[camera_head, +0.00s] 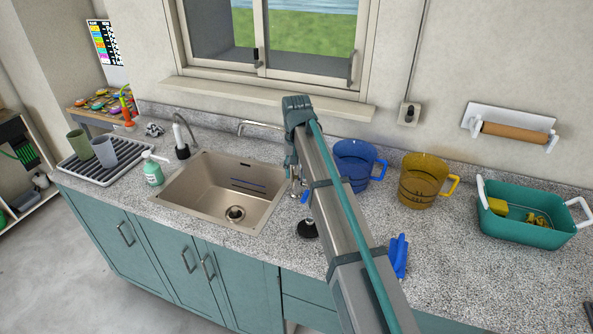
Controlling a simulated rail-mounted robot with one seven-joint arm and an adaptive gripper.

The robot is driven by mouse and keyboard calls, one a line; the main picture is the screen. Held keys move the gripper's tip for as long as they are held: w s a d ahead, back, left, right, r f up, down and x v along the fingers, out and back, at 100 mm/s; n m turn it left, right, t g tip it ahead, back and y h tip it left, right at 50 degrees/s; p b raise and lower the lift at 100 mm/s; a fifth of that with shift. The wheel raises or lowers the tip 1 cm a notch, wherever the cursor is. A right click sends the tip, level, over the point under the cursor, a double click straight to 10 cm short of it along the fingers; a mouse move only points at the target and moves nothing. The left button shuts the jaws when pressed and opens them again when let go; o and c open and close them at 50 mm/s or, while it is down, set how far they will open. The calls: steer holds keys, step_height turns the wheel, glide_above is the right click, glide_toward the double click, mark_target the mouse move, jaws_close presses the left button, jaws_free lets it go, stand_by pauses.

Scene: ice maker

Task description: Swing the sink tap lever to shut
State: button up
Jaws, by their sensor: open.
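The sink (202,205) is a beige basin let into the grey speckled counter. A thin silver tap spout (258,125) shows behind it, running left from behind my arm. The tap's base and lever are hidden behind my arm or too small to make out. My arm (325,180) rises from the lower right to a teal joint above the counter. Small metallic parts beside it, at the sink's right edge, look like my gripper (296,186), partly hidden. It is open, with nothing seen in it. Its contact with the tap cannot be told.
A green soap bottle (153,171) and a dark-based sprayer (181,140) stand by the sink. A drying rack (92,172) holds two cups. To the right are a blue jug (352,163), an amber jug (421,182), a teal tub (530,232) and a blue object (398,256).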

steer(key=shift+s+r+p, duration=0.1)
steer(key=shift+r+p, duration=1.9)
steer(key=shift+r, duration=1.55)
